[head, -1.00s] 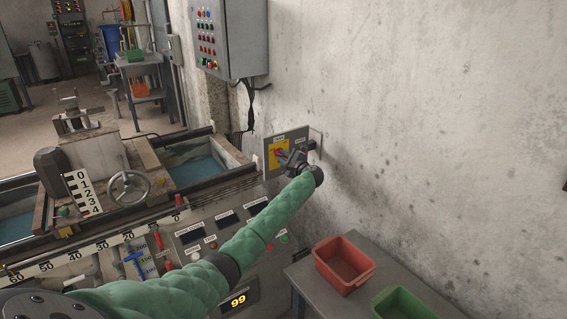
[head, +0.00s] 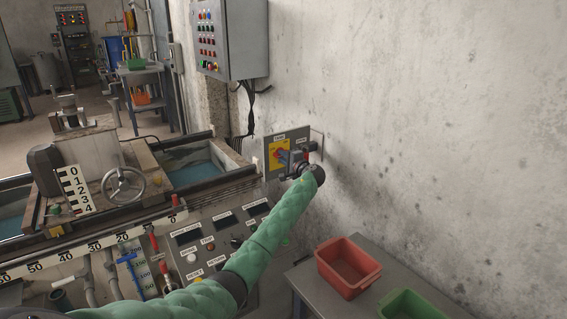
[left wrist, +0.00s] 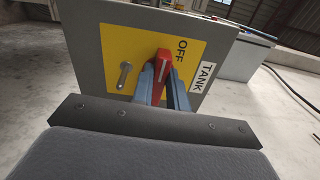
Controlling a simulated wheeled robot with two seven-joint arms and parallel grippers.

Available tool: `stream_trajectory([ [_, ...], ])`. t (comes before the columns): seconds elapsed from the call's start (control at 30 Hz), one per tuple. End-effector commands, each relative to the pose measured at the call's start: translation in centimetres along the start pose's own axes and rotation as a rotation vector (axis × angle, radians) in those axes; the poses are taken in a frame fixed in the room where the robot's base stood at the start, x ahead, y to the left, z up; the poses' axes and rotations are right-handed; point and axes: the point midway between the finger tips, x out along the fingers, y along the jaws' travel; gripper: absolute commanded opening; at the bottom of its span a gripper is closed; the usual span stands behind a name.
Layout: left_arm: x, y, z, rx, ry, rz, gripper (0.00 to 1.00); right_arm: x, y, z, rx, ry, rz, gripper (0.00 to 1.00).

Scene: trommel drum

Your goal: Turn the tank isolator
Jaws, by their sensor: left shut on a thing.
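The tank isolator is a grey box (head: 270,172) on the wall with a yellow plate (head: 279,149). In the left wrist view the yellow plate (left wrist: 112,52) carries the word OFF, and a TANK label (left wrist: 205,76) is beside it. The red handle (left wrist: 161,72) stands between the blue-grey fingers of my left gripper (left wrist: 163,84). The gripper is shut on it. The handle's white line lies towards OFF. In the head view my left gripper (head: 292,160) covers much of the isolator's lower right. My right gripper is not in view.
A control cabinet (head: 229,38) with coloured buttons hangs above the isolator. A red bin (head: 346,262) and a green bin (head: 408,305) stand on a grey table below right. A sloped button panel (head: 205,245) lies under my arm. The wall to the right is bare.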

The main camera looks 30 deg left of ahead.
Motion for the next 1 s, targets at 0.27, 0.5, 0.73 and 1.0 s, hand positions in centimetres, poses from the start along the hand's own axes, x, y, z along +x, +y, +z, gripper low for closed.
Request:
stream_trajectory([
  [0.27,-0.13,0.54,-0.03,-0.060,-0.001,0.004,0.00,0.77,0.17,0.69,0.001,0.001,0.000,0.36],
  [0.5,-0.13,0.51,-0.02,-0.067,-0.001,0.004,0.00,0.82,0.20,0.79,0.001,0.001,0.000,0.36],
  [0.73,-0.14,0.54,-0.02,-0.066,-0.001,0.004,0.23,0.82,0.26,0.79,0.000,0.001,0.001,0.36],
  [1.0,-0.06,0.35,-0.01,-0.067,-0.001,0.002,0.37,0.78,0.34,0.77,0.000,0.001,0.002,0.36],
])
